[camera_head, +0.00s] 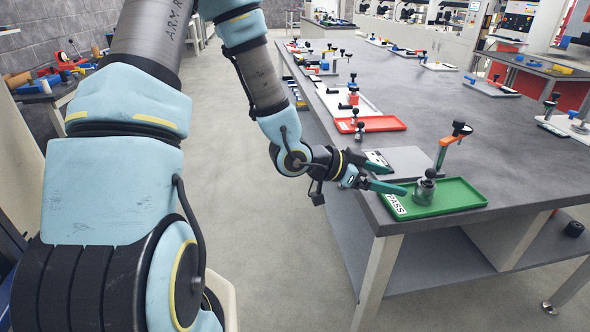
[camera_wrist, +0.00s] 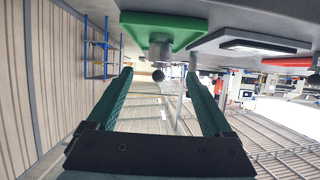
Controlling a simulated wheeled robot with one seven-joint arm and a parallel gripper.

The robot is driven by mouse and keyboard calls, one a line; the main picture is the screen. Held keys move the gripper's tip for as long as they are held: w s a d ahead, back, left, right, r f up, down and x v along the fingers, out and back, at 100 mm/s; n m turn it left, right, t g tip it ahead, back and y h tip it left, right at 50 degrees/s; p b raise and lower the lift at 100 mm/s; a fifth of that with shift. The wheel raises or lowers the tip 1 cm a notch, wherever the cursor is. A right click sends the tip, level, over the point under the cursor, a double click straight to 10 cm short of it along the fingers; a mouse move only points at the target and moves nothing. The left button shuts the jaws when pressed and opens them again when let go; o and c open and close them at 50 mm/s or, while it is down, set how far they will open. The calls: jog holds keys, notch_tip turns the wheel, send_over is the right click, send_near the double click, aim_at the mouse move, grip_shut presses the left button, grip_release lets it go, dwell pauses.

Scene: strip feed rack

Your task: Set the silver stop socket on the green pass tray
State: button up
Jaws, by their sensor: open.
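The silver stop socket (camera_head: 425,189), with a dark round knob on top, stands upright on the green pass tray (camera_head: 462,194), near its left end by the PASS label. My gripper (camera_head: 393,172) is open and empty to the left of the socket, with its dark green fingers apart and pointing towards the tray. In the wrist view, which is upside down, the socket (camera_wrist: 160,50) rests on the green tray (camera_wrist: 190,27) and shows beyond and between the open fingertips (camera_wrist: 159,73). No finger appears to touch it.
A grey plate (camera_head: 408,160) lies just behind the tray. A post with an orange and black head (camera_head: 455,138) stands behind the tray. A red tray (camera_head: 372,124) lies further back. The table's middle (camera_head: 500,125) is clear.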

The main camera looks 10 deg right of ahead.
jog(key=w+a+f+n+t+y, duration=0.1)
jog(key=w+a+n+t+y, duration=0.2)
jog(key=w+a, duration=0.45)
jog(key=w+a+f+n+t+y, duration=0.15)
jog(key=w+a+n+y, duration=0.3)
jog(key=a, duration=0.65)
jog(key=s+a+r+n+g+y, duration=0.1)
jog(key=s+a+r+n+y, duration=0.1)
jog(key=a, duration=0.7)
jog(key=s+a+r+n+g+y, duration=0.1)
jog(key=s+a+r+n+y, duration=0.2)
jog(key=s+a+n, duration=0.3)
jog(key=a+r+n, duration=0.1)
jog(key=a, duration=0.2)
jog(key=shift+s+a+n+g+y, duration=0.15)
jog(key=shift+a+n+g+y, duration=0.2)
